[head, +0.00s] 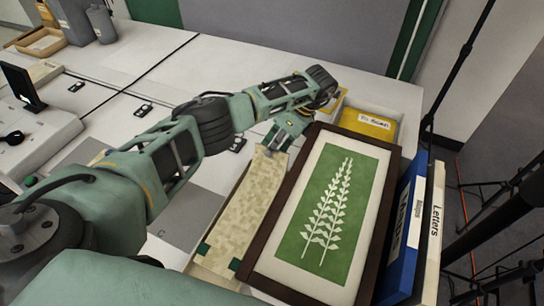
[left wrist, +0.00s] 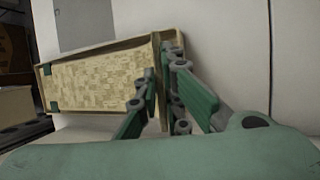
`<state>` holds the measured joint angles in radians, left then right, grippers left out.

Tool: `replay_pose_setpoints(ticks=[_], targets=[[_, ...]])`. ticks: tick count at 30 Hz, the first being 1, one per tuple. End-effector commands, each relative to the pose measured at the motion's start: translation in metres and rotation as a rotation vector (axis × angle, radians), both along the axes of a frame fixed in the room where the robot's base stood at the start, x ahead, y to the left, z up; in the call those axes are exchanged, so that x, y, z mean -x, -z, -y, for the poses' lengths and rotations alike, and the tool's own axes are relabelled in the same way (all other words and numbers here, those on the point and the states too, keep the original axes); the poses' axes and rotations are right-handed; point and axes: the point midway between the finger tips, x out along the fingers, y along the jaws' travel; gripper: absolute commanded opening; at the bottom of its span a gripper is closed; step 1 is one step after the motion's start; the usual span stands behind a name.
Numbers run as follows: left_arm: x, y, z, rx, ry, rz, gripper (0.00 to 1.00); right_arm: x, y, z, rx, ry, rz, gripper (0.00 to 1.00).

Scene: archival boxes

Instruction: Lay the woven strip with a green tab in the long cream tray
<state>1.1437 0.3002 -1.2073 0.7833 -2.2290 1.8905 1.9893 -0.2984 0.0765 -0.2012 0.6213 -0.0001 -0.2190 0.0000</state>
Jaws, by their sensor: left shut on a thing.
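The woven strip (head: 240,213) is pale and mottled and lies lengthwise along the long cream tray (head: 208,272). Green patches show at both sides of its near end in the head view. My left gripper (head: 283,141) is at the far end of the strip. In the left wrist view, the fingers (left wrist: 162,82) are shut on the strip's end, which seems to stand up between them. The rest of the strip (left wrist: 100,80) lies inside the tray (left wrist: 95,109). The fingers hide part of the held end. My right gripper is in neither view.
A dark-framed picture with a green leaf print (head: 326,212) lies close along the tray's right side.

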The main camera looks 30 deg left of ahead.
Motion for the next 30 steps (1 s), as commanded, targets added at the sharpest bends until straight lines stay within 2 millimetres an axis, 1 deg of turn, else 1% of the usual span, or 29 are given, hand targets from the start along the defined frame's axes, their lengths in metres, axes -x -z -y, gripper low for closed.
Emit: replay_pose_setpoints(ticks=[2, 6, 9, 12, 17, 18, 24, 30], targets=[[0.000, 0.005, 0.000, 0.000, 0.001, 0.000, 0.00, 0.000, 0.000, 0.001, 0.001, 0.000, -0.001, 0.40], [0.001, 0.027, 0.001, 0.000, 0.001, -0.004, 0.00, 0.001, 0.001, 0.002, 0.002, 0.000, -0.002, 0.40], [0.001, 0.038, 0.000, 0.000, -0.001, -0.002, 0.00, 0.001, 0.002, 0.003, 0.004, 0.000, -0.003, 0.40], [0.000, 0.043, 0.000, 0.001, 0.002, 0.000, 0.00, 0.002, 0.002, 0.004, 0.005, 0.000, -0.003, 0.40], [0.000, 0.043, 0.000, 0.002, 0.002, 0.000, 0.00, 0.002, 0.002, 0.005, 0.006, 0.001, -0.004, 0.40], [0.000, 0.043, 0.000, 0.001, 0.001, 0.001, 0.09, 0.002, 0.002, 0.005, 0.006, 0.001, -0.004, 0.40], [0.000, 0.043, 0.000, 0.001, 0.001, 0.001, 0.25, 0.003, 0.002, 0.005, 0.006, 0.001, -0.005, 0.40], [0.000, 0.042, 0.000, 0.000, 0.001, 0.001, 0.25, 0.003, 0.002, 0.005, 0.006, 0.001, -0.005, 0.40]])
